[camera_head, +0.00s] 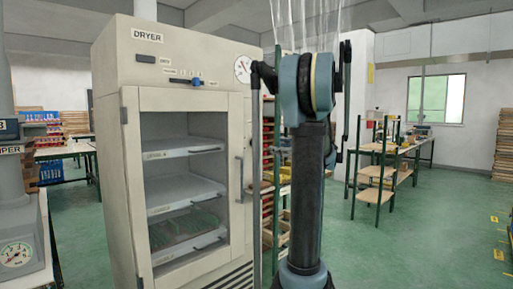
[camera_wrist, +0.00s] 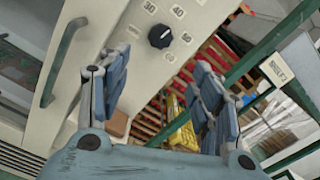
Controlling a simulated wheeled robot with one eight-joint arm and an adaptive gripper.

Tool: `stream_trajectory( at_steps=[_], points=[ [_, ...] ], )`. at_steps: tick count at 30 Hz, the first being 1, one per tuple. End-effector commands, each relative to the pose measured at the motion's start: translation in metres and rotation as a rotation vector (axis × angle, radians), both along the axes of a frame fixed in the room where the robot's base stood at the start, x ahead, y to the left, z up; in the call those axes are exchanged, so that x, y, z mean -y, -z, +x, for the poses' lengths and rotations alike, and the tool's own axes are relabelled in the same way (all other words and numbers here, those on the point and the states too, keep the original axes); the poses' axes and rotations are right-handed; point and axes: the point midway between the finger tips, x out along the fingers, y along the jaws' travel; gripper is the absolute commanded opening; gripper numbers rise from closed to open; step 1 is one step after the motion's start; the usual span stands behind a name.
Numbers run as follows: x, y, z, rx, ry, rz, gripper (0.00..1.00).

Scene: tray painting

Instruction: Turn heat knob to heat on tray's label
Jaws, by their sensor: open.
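The heat knob (camera_wrist: 160,36) is a round black dial on a cream panel in the wrist view. Numbers including 30, 40 and 50 ring it. A light pointer mark shows on its upper right, but its exact setting is hard to read. My gripper (camera_wrist: 161,62) is open and empty, with its blue-grey fingers to the left and right below the knob and apart from it. The dryer (camera_head: 125,190) stands left of centre in the head view. Trays (camera_head: 183,190) sit on shelves behind its door; their small labels are too small to read. The knob is not visible in the head view.
The dryer's door handle (camera_wrist: 62,62) lies left of my gripper. A rack with red and yellow items (camera_wrist: 185,125) stands beyond the panel to the right. Tables (camera_head: 405,150) stand at the back right.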

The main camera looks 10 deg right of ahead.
Motion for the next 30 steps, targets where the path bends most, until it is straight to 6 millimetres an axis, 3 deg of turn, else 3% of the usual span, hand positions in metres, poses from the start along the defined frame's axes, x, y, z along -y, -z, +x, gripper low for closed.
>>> stream_trajectory(
  at_steps=[6, 14, 30],
  points=[
    [0.007, 0.000, -0.009, -0.154, 0.001, 0.213, 0.59],
    [0.004, 0.000, -0.006, -0.196, -0.001, 0.271, 0.59],
    [-0.048, 0.000, 0.064, -0.195, -0.004, 0.269, 0.59]
  ],
)
